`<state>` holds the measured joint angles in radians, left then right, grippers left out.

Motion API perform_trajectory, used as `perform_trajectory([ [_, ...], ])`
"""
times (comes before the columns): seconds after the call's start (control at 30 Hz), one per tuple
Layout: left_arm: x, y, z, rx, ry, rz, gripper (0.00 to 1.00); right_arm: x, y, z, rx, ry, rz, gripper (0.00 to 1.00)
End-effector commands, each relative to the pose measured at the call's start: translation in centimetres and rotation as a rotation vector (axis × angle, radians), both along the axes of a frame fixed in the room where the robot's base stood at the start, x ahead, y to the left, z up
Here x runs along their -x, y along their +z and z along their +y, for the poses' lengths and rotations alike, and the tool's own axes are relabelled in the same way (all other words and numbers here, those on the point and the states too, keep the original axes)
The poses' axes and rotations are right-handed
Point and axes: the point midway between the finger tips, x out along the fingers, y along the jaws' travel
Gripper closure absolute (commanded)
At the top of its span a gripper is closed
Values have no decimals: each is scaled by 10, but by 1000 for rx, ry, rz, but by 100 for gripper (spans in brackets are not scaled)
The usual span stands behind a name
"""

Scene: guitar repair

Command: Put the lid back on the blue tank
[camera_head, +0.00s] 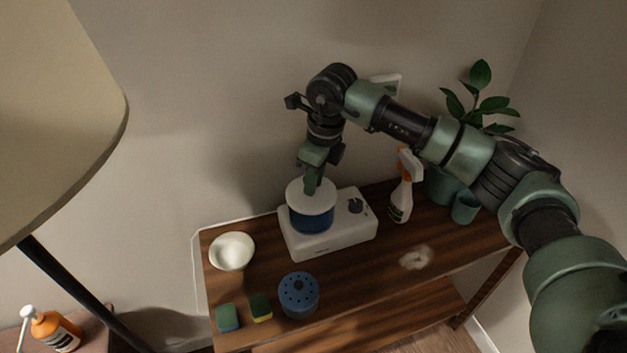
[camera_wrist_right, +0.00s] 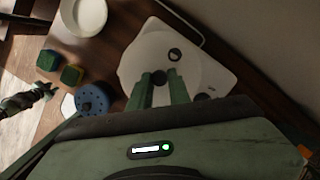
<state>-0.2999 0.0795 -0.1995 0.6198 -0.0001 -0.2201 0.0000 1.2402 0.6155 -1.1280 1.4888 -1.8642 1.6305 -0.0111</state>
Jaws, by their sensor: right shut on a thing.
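The blue tank (camera_head: 312,221) stands upright on a white appliance (camera_head: 330,240) on the wooden table. The round white lid (camera_head: 300,195) is level over the tank's top, covering its opening; I cannot tell whether it is fully seated. My right gripper (camera_head: 312,184) points down from above and is shut on the lid's small dark knob. In the right wrist view the fingers (camera_wrist_right: 160,80) close around this knob (camera_wrist_right: 158,76) at the middle of the lid (camera_wrist_right: 185,62). My left gripper (camera_wrist_right: 42,91) shows small at the left of the wrist view, its fingers apart and empty.
On the table (camera_head: 365,268) are a white bowl (camera_head: 232,252), two sponges (camera_head: 227,318), a blue perforated cylinder (camera_head: 299,295), a spray bottle (camera_head: 402,190), teal pots (camera_head: 465,208) and a pale stain (camera_head: 416,257). A lamp shade (camera_head: 55,110) stands at left; the wall is close behind.

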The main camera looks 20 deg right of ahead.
Motion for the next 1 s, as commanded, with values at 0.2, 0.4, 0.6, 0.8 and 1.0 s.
perform_trajectory([
  [0.2,0,0,0,0,0,0,73,0,0,0,0,0,0,100],
  [0.4,0,0,0,0,-1,0,73,0,0,0,0,0,0,56],
  [0.6,0,0,0,1,-1,0,73,0,0,0,0,0,0,42],
  [0.8,0,0,0,1,-1,-1,73,0,0,0,0,0,0,34],
  [1.0,0,1,0,1,-1,0,73,0,2,0,0,0,0,34],
])
